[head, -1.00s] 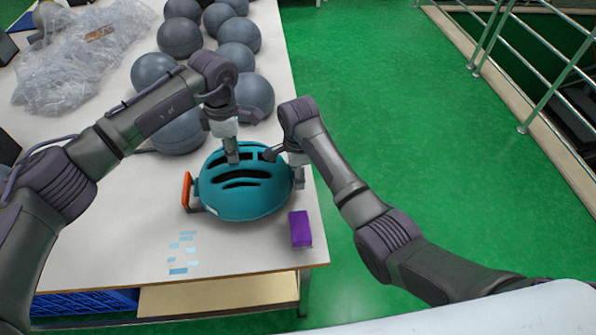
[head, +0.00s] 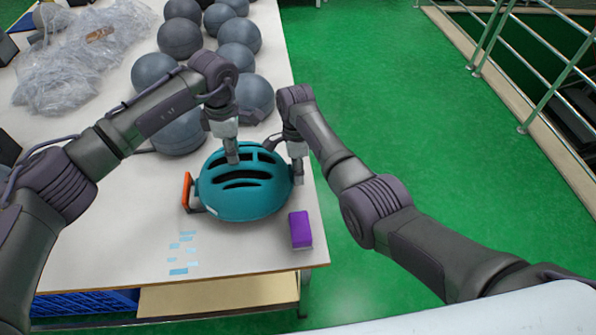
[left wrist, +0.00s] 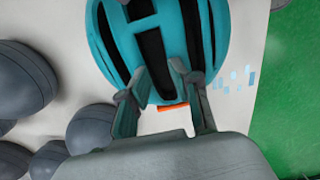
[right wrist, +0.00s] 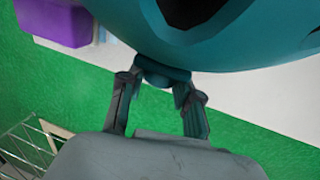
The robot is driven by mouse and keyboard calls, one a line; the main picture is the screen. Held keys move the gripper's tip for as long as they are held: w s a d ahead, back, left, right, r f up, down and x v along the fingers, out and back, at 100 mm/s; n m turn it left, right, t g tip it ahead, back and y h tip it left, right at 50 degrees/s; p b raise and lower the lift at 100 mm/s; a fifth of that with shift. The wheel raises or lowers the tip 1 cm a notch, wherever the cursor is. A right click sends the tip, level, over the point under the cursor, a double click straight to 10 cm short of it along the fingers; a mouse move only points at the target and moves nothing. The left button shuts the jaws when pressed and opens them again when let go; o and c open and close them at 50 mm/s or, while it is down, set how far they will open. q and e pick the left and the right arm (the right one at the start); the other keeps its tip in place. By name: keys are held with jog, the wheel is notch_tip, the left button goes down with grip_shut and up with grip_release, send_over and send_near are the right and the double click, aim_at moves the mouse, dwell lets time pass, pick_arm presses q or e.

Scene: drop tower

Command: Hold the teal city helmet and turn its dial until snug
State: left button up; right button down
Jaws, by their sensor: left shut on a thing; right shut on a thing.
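The teal city helmet (head: 243,198) sits dome up on the table, with dark vent slots across its top. The helmet's inside is hidden.
A purple block (head: 300,229) lies near the table's right edge, close to the helmet. An orange-handled tool (head: 187,190) is at the helmet's left. Several grey balls (head: 238,57) and crumpled plastic (head: 75,60) fill the back. Light blue strips (head: 180,250) mark the clear front area.

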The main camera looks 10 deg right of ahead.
jog(key=shift+s+f+g, duration=0.1)
jog(key=shift+f+g, duration=0.05)
jog(key=shift+g, duration=0.15)
jog(key=c, duration=0.8)
grip_release()
jog(key=shift+o, duration=0.2)
jog(key=v, duration=1.2)
jog(key=shift+s, duration=0.1)
